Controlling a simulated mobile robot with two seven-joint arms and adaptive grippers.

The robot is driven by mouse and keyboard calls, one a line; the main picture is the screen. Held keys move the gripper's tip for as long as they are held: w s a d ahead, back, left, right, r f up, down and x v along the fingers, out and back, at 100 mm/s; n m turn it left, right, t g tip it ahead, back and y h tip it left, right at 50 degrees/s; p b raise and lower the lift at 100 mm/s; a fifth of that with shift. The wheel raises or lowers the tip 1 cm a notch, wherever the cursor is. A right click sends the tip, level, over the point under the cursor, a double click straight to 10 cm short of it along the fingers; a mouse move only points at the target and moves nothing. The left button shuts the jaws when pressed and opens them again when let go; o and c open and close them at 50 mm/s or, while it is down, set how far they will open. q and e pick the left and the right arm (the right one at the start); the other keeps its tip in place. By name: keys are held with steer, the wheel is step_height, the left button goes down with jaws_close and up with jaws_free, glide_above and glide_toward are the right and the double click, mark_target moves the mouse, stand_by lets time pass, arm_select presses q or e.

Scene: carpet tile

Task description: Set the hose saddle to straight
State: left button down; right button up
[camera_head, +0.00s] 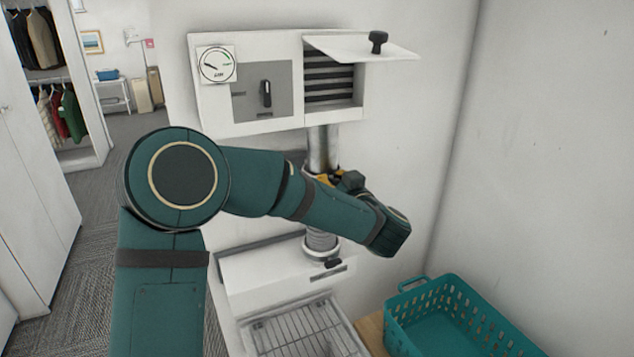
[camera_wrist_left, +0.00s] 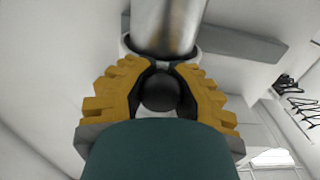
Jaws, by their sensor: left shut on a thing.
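A shiny metal pipe (camera_head: 323,145) comes down from the white wall unit, and a grey ribbed hose end (camera_head: 320,242) shows below my arm. My left gripper (camera_head: 328,178) is at the pipe, mostly hidden by my own arm. In the left wrist view, its yellow fingers (camera_wrist_left: 160,67) are shut around a round black knob (camera_wrist_left: 160,92). The knob sits in front of a white collar (camera_wrist_left: 125,47) at the end of the pipe (camera_wrist_left: 170,25). I cannot tell the saddle's setting, as my arm hides that stretch. My right gripper is out of view.
The wall unit (camera_head: 215,105) carries a dial gauge (camera_head: 216,64), a black switch (camera_head: 266,93) and a vent with a raised flap (camera_head: 350,46). Below stand a white lower unit (camera_head: 245,283) with a wire rack (camera_head: 300,330) and a teal basket (camera_head: 440,290).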

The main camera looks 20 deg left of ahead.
arm_select(q)
steer(key=shift+d+r, duration=0.1)
steer(key=shift+d, duration=0.05)
steer(key=c, duration=0.6)
jaws_free()
steer(key=shift+w+d, duration=0.15)
steer(key=shift+c, duration=0.2)
steer(key=v, duration=1.2)
